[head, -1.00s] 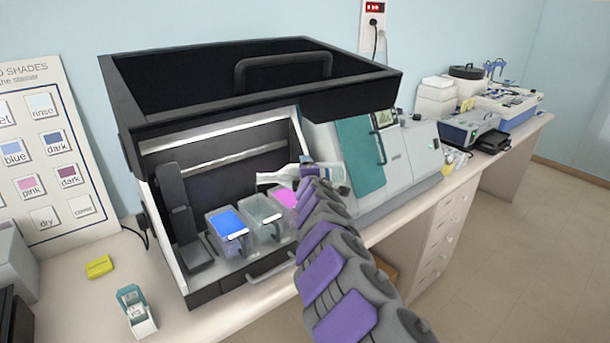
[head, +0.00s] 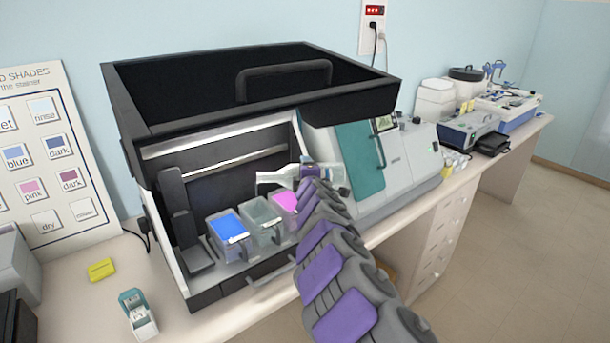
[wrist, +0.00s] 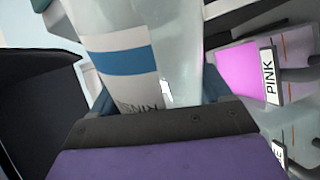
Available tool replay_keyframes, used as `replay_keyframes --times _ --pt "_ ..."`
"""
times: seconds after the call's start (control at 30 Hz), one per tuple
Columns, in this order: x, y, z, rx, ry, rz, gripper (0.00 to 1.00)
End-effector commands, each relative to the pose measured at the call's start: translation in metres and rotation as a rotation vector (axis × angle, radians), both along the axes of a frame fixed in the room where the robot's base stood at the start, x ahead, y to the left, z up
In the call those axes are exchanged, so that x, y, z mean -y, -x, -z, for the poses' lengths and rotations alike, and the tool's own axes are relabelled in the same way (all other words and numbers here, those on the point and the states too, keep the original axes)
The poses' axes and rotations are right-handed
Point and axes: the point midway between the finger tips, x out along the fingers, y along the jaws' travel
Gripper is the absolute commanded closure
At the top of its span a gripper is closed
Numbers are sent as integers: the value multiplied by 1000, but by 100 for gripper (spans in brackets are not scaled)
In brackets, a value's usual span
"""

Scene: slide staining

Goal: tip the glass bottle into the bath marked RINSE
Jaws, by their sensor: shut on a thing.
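My gripper (head: 308,172) is shut on the glass bottle (head: 333,174), which lies nearly on its side. Its pale narrow end points left, above the middle and pink baths. In the wrist view the clear bottle (wrist: 185,45) has a white label with a blue band and lettering that starts "RIN", partly hidden by my gripper (wrist: 165,105). The clear middle bath (head: 262,216) stands between the blue bath (head: 229,228) and the pink bath (head: 285,201). The wrist view shows the label PINK on the pink bath (wrist: 240,70); the neighbouring label shows only a final "E".
The baths stand inside the open stainer, under its raised black lid (head: 250,85). A teal-fronted machine (head: 362,160) stands close on the right. A shade chart (head: 45,150), a yellow block (head: 101,269) and a small teal-and-white holder (head: 138,312) are at the left.

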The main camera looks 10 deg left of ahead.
Motion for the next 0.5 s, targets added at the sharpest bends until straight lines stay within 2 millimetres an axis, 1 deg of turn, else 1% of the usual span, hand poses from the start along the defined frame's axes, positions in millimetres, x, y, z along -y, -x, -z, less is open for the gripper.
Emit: replay_keyframes --times 0.03,0.5 --pt "0 0 -8 -1 -7 0 84" --pt "1 0 -34 -23 -69 0 84"
